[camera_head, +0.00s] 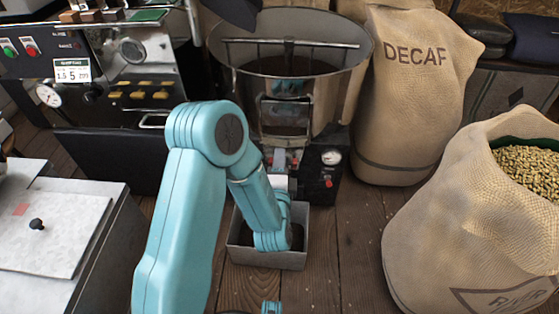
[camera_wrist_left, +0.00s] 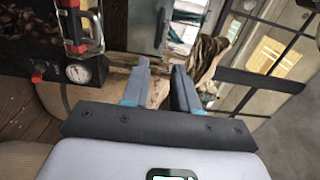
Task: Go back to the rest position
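My left arm (camera_head: 190,215) comes up from the bottom left in the head view and bends over at its elbow. Its lower end hangs down over a grey metal bin (camera_head: 268,257) on the wooden floor, in front of the roaster. The arm hides most of the inside of this bin, and I cannot make out the fingers in the head view. In the left wrist view my left gripper (camera_wrist_left: 160,88) has its two dark fingers apart, with a gap between them and nothing held.
The roaster drum (camera_head: 290,70) stands behind my arm. A control machine (camera_head: 110,85) stands at the back left, a grey-topped bench (camera_head: 50,230) at the left. A DECAF sack (camera_head: 415,100) and an open sack of green beans (camera_head: 450,225) stand at the right.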

